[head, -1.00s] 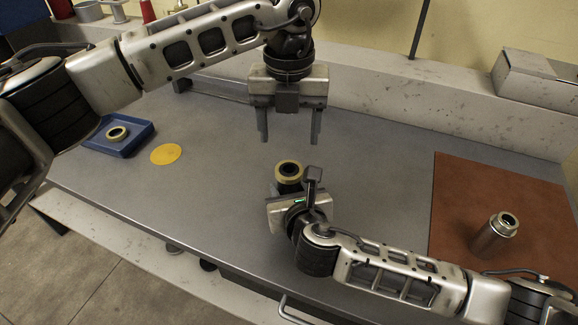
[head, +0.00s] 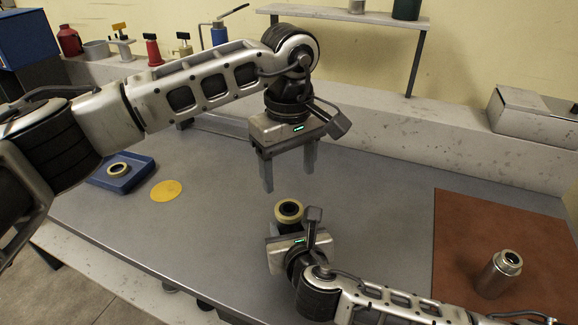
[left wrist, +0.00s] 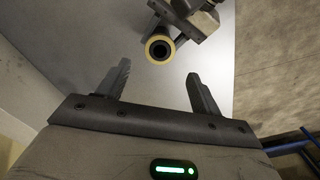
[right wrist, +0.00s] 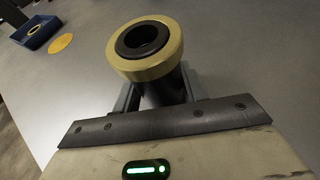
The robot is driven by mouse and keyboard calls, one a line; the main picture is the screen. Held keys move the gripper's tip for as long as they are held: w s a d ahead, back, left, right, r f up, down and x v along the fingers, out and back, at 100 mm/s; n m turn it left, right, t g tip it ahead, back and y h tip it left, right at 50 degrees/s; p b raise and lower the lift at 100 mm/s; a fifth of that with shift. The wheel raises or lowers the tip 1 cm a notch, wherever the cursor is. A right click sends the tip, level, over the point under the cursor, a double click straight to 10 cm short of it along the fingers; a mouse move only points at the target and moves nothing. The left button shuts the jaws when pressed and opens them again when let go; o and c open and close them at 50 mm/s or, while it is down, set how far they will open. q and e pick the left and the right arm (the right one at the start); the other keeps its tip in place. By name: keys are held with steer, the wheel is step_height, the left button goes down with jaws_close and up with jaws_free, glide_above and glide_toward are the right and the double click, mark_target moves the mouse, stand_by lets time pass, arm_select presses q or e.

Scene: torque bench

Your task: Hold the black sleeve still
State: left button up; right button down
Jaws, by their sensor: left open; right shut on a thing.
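The black sleeve (head: 289,226) stands upright above the bench, with a cream ring (head: 289,206) around its top end. My right gripper (head: 288,232) is shut on the sleeve below the ring. In the right wrist view the dark sleeve (right wrist: 163,92) sits between the fingers and the ring (right wrist: 176,62) is clear above them. My left gripper (head: 289,180) is open and empty above the ring, fingers pointing down. In the left wrist view the ring (left wrist: 148,50) appears beyond the open fingertips, apart from them. The sleeve's lower end is hidden.
A blue tray (head: 98,181) with another cream ring (head: 118,170) and a yellow disc (head: 166,191) are at the left. A metal cylinder (head: 498,275) stands on the brown mat (head: 462,215) at the right. A grey box (head: 530,112) sits on the back ledge. The middle bench is clear.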

mark_target(289, 208)
arm_select(q)
steer(key=m, duration=1.1)
steer(key=shift+f+m, duration=0.3)
steer(key=shift+f, duration=0.25)
step_height(289, 208, down, 7)
